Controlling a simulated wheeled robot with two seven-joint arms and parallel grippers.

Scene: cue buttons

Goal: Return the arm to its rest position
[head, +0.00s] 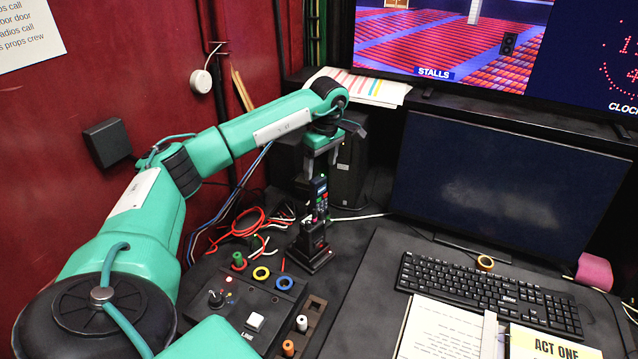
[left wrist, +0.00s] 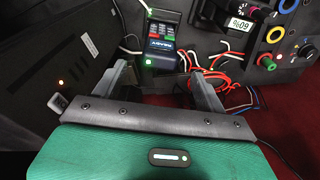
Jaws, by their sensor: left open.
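My left arm reaches in from the left of the head view. Its gripper (head: 322,165) points down above a black handset (head: 319,198) with a small screen and coloured keys. The handset stands upright in a black base (head: 311,249). In the left wrist view my left gripper (left wrist: 160,85) has its two fingers wide apart with nothing between them. The handset (left wrist: 166,38) shows beyond the fingertips there, apart from them as far as I can tell. My right gripper is in neither view.
A control box (head: 245,306) with knob, white button and coloured rings sits in front of the handset. Loose cables (head: 245,226) lie left of it. A dark monitor (head: 505,188), keyboard (head: 488,292) and open script (head: 442,330) fill the right. A red wall (head: 120,70) bounds the left.

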